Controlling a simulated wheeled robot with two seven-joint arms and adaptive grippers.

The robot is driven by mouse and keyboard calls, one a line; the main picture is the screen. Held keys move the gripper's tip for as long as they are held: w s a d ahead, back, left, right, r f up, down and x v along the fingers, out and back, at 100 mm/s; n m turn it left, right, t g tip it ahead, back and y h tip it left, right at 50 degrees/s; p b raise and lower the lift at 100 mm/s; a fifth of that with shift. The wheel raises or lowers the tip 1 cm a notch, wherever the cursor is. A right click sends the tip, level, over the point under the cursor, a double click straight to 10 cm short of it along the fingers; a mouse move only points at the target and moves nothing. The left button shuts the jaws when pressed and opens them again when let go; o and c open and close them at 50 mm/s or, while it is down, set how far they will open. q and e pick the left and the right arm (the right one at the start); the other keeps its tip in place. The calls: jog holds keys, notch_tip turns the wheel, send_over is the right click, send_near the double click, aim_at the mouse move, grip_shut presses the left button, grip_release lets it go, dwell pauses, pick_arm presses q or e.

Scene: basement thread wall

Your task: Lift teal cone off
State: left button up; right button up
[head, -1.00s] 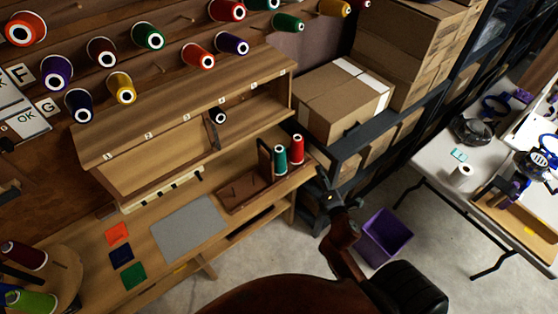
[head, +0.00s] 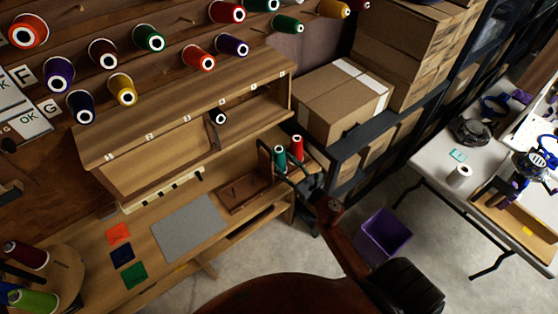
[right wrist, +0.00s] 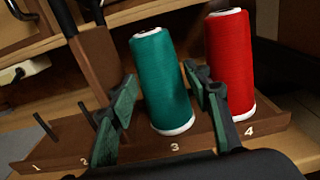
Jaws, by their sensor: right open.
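The teal cone (head: 280,159) stands upright on the wooden peg tray (head: 236,193) on the bench. In the right wrist view the teal cone (right wrist: 161,82) stands at the place marked 3. My right gripper (right wrist: 165,105) is open, with one finger on each side of the cone's lower part; I cannot tell whether either finger touches it. In the head view my right gripper (head: 280,160) reaches in from the right at the tray. The red cone (right wrist: 231,62) stands at place 4, close beside my right-hand finger. My left gripper does not show.
Bare pegs stand at places 1 and 2 of the tray (right wrist: 62,136). A grey mat (head: 190,228) lies left of the tray, with coloured swatches (head: 122,254) beyond it. Cardboard boxes (head: 343,100) stand on the shelf to the right. A purple bin (head: 384,236) is on the floor.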

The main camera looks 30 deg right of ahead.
aim_at(283, 162)
jog(key=w, duration=0.3)
jog(key=shift+w+a+r, duration=0.1)
jog(key=shift+a, duration=0.05)
jog(key=c, duration=1)
jog(key=shift+r, duration=0.2)
jog(key=shift+c, duration=0.2)
notch_tip(283, 162, up, 18)
jog(key=p, duration=0.9)
jog(key=shift+f, duration=0.15)
